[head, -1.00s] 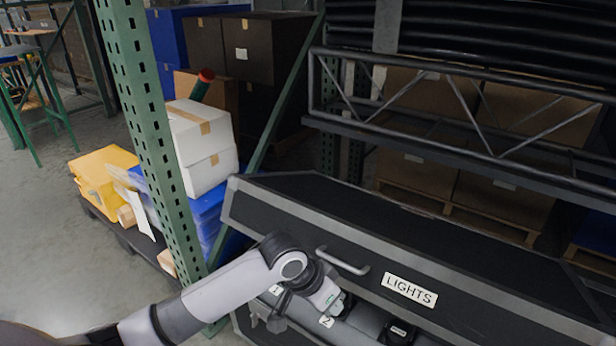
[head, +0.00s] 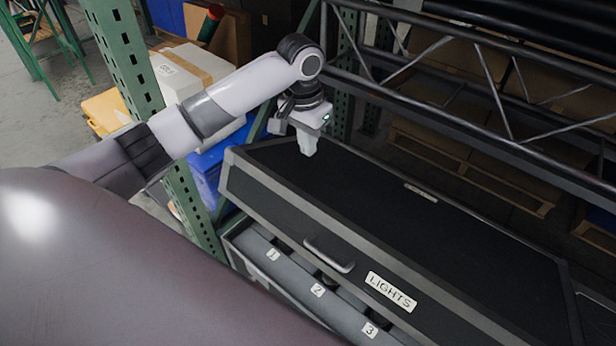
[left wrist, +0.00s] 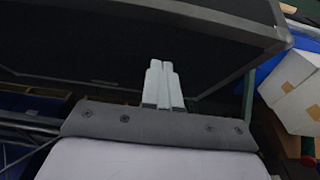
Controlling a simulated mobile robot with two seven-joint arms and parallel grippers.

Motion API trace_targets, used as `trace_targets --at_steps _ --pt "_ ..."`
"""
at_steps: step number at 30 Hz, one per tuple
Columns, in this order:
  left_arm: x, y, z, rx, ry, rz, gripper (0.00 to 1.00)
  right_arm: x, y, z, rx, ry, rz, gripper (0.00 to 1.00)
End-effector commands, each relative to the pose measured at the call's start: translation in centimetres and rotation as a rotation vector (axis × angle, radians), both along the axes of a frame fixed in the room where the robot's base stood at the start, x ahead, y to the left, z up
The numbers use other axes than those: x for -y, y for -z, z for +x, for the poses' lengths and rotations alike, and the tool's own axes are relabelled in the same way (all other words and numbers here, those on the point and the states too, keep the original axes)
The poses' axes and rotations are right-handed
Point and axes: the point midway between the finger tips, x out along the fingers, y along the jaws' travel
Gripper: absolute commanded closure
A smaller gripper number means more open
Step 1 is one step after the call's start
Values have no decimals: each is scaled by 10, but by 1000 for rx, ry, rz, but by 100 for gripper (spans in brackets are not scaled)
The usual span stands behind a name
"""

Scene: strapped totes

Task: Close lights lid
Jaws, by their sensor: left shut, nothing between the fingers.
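The black lights lid (head: 390,225) with grey edging, a handle (head: 329,254) and a "LIGHTS" label (head: 391,291) lies over the case (head: 262,256). It is part open: slots numbered 1, 2 and 3 show under its front edge. My left gripper (head: 308,150) is shut and empty, pointing down at the lid's far left part. In the left wrist view its pale fingers (left wrist: 163,82) are together in front of the dark lid (left wrist: 110,45). I cannot tell whether the fingertips touch it. My right gripper is not in view.
A green rack post (head: 130,60) stands left of the case. White boxes (head: 190,70), a blue tote (head: 207,170) and a yellow tote (head: 105,110) are behind it. A metal truss (head: 470,75) runs behind the lid, close to my left gripper.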

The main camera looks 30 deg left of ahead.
Motion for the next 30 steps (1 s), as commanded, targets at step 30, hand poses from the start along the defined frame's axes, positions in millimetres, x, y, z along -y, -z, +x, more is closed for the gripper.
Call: trace_targets --at_steps 30 --pt "-1 113 -9 1 1 0 100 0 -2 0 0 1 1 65"
